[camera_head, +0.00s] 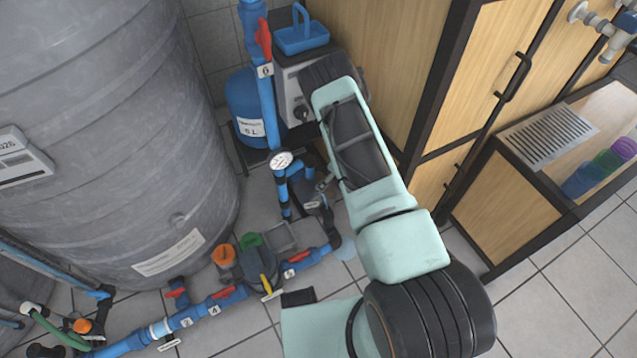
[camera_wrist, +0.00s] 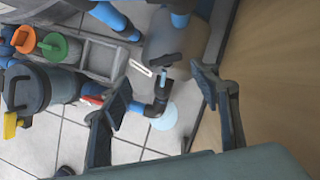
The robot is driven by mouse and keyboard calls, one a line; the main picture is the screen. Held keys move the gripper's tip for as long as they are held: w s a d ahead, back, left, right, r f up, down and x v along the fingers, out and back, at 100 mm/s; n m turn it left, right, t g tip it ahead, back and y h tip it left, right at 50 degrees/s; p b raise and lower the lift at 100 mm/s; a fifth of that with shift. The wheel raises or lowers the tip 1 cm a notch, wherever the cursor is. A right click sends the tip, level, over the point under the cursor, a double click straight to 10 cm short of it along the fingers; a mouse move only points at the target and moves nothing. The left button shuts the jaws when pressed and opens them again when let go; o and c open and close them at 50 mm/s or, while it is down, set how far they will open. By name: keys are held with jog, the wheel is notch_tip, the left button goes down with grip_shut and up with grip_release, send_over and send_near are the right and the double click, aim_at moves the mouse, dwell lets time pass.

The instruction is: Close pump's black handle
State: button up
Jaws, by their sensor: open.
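My gripper (camera_wrist: 160,77) is open in the wrist view, with one dark finger on each side of the picture and nothing between them. A small black handle (camera_wrist: 171,61) shows between and beyond the fingertips, against a grey-brown rounded body (camera_wrist: 180,38) that looks like the pump. I see no contact between the fingers and the handle. A white tag (camera_wrist: 141,68) hangs just left of the handle. In the head view my arm covers much of this area, and the black handle cannot be made out clearly there.
A black pipe elbow (camera_wrist: 157,106) lies below the handle. A wooden cabinet panel (camera_wrist: 275,75) stands close on the right. Blue pipework with red valves (camera_head: 225,292) runs along the floor beside a large grey tank (camera_head: 110,130). A blue vessel (camera_head: 248,100) stands behind. Open tiled floor lies at lower right.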

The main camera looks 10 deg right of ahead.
jog(key=b+x, duration=0.1)
jog(key=x, duration=0.3)
jog(key=b+x, duration=0.1)
jog(key=x, duration=0.2)
jog(key=shift+w+d+b, duration=0.3)
jog(key=shift+w, duration=0.1)
jog(key=shift+c, duration=0.3)
jog(key=c, duration=1.1)
